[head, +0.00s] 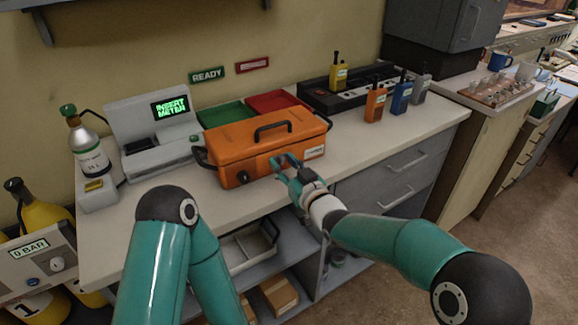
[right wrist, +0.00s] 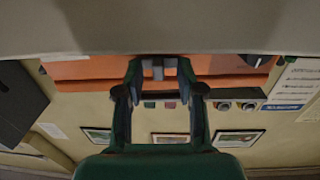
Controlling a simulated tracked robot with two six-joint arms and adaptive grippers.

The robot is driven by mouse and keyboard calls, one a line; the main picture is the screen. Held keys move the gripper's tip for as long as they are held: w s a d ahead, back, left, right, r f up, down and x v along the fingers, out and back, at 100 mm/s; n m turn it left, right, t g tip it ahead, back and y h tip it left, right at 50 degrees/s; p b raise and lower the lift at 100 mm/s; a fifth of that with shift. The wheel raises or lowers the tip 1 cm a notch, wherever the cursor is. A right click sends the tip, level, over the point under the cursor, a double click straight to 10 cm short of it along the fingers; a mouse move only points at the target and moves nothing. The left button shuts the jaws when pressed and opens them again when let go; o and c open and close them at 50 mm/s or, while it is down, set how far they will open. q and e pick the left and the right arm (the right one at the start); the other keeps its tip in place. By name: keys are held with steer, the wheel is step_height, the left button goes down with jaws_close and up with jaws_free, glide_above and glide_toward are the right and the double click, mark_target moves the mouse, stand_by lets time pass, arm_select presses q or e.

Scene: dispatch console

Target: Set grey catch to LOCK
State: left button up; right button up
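An orange case (head: 262,145) with a black top handle stands on the counter. My right gripper (head: 284,162) is at its front face, right of the middle. In the right wrist view, which looks upside down, the orange front (right wrist: 90,68) is close ahead. A small grey part, which looks like the catch (right wrist: 157,68), shows between the two fingers of my right gripper (right wrist: 159,76). The fingers are apart, one on each side of it; I cannot tell whether they touch it. The catch is hidden in the head view, and its LOCK marking is not readable. My left gripper is out of view.
A grey console (head: 150,120) reading INSERT METER stands left of the case. Green (head: 226,113) and red (head: 272,101) trays lie behind it. Several handheld radios stand to the right around a black charger (head: 320,97).

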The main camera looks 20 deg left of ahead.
steer(key=shift+s+d, duration=0.3)
steer(key=shift+d, duration=0.15)
steer(key=v, duration=1.1)
steer(key=shift+f, duration=0.1)
